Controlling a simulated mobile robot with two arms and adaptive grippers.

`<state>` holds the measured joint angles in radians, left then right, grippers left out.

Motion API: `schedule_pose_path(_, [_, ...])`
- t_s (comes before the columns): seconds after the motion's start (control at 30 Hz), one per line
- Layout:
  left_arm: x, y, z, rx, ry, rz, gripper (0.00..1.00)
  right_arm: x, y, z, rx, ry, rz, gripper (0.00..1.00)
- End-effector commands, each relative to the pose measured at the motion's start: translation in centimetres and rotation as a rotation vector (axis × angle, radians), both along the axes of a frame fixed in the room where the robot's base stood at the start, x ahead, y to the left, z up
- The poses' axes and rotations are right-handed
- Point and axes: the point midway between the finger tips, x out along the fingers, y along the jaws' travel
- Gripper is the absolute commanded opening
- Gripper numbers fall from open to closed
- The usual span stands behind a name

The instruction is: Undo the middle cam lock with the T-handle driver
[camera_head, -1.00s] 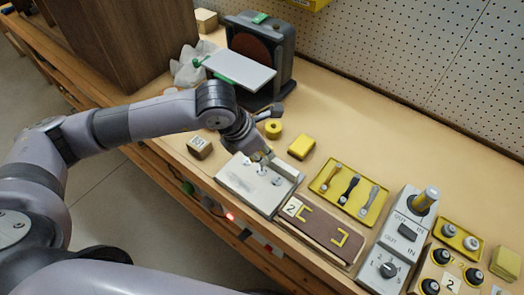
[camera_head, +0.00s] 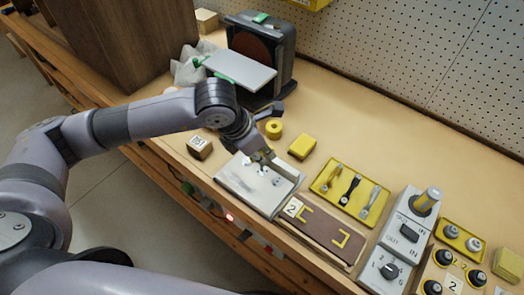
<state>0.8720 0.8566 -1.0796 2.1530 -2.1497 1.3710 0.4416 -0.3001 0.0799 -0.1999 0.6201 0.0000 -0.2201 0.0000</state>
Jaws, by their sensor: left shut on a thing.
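A pale plate (camera_head: 236,184) with small dark fittings lies near the front edge of the bench, left of the brown panel. My left gripper (camera_head: 262,159) points down over the middle of this plate, close to its surface. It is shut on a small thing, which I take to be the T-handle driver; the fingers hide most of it. I cannot tell whether its tip is seated in the middle cam lock, which is mostly hidden under the gripper. My right gripper is out of view.
A brown panel (camera_head: 322,232) marked 2 and a yellow tray (camera_head: 324,188) of three tools lie to the right. A grey switch box (camera_head: 393,249) stands further right. A yellow block (camera_head: 302,147), yellow roll (camera_head: 274,128) and sander (camera_head: 270,50) are behind. Open bench lies at the back right.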

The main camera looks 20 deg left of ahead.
Motion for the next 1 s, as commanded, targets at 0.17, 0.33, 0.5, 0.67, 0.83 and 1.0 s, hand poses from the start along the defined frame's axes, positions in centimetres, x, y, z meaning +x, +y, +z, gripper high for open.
schedule_pose_path(0.17, [0.03, -0.02, 0.05, -0.001, -0.001, 0.000, 0.00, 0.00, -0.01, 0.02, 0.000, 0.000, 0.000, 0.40])
schedule_pose_path(0.33, [0.03, -0.02, 0.02, -0.001, -0.001, 0.000, 0.00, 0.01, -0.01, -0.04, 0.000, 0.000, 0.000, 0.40])
schedule_pose_path(0.5, [0.04, -0.04, -0.03, -0.001, -0.002, 0.000, 0.00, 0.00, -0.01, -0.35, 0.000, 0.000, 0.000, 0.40])
schedule_pose_path(0.67, [0.06, -0.03, -0.05, 0.000, -0.002, -0.001, 0.00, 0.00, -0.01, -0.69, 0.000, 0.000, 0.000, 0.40])
schedule_pose_path(0.83, [0.04, -0.01, 0.03, 0.000, -0.002, -0.001, 0.00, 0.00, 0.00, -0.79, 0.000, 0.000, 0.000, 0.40])
schedule_pose_path(1.0, [0.04, -0.02, 0.05, 0.000, -0.001, 0.000, 0.00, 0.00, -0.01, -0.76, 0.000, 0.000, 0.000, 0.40])
